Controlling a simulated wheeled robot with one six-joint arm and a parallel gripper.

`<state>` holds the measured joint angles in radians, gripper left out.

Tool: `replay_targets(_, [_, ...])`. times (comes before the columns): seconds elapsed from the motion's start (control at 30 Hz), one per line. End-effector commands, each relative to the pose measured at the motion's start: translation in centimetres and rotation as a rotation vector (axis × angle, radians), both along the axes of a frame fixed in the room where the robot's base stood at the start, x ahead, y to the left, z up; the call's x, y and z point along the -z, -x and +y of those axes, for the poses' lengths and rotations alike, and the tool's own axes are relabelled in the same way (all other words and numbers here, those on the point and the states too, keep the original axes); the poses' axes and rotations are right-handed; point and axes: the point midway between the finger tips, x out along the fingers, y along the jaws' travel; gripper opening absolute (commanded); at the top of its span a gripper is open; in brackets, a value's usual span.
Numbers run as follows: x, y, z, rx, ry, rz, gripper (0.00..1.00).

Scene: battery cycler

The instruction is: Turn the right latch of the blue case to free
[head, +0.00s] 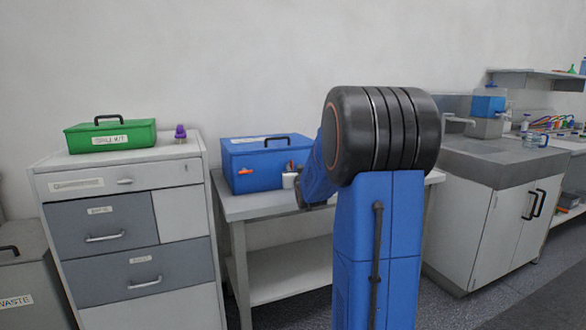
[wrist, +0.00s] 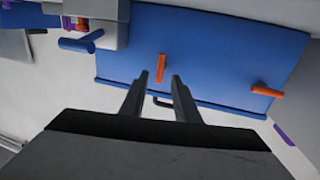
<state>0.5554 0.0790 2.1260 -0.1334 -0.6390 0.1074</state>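The blue case (head: 258,160) stands on a grey bench, its lid handle on top. Its left latch (head: 245,172) is orange and lies about level. Its right latch (head: 291,166) is orange-red and stands about upright, partly crowded by my arm. In the wrist view the case (wrist: 205,45) appears turned over, with the right latch (wrist: 161,67) in the middle and the left latch (wrist: 267,91) at the right. My gripper (wrist: 160,77) is open, its fingertips on either side of the right latch's near end. Contact cannot be told. My arm hides the fingers in the head view.
A drawer cabinet (head: 125,230) with a green spill kit (head: 110,136) and a purple-capped bottle (head: 180,133) is at the left. A sink unit (head: 500,190) stands at the right.

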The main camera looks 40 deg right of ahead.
Motion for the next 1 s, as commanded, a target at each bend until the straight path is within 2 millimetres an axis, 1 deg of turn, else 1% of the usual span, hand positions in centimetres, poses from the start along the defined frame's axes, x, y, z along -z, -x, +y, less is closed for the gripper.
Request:
replay_targets(0.03, [0.1, -0.7, -0.3, 0.000, 0.000, 0.001, 0.29])
replay_targets(0.1, [0.0, -1.4, -0.7, 0.000, 0.000, 0.000, 0.29])
replay_targets(0.23, [0.0, -2.3, -1.2, 0.000, 0.000, 0.000, 0.29])
replay_targets(0.37, [0.0, -2.6, -1.4, 0.000, 0.000, 0.001, 0.29])
replay_targets(0.6, [0.0, -2.7, -1.4, 0.000, 0.000, 0.001, 0.29])
replay_targets(0.63, [0.0, -2.6, -1.4, 0.000, 0.000, 0.001, 0.26])
replay_targets(0.73, [0.0, -2.6, -1.4, 0.000, 0.000, 0.001, 0.02])
replay_targets(0.77, [0.0, -2.6, -1.4, 0.001, 0.000, 0.001, 0.00])
replay_targets(1.0, [0.0, -2.6, -1.4, 0.002, 0.004, 0.002, 0.00])
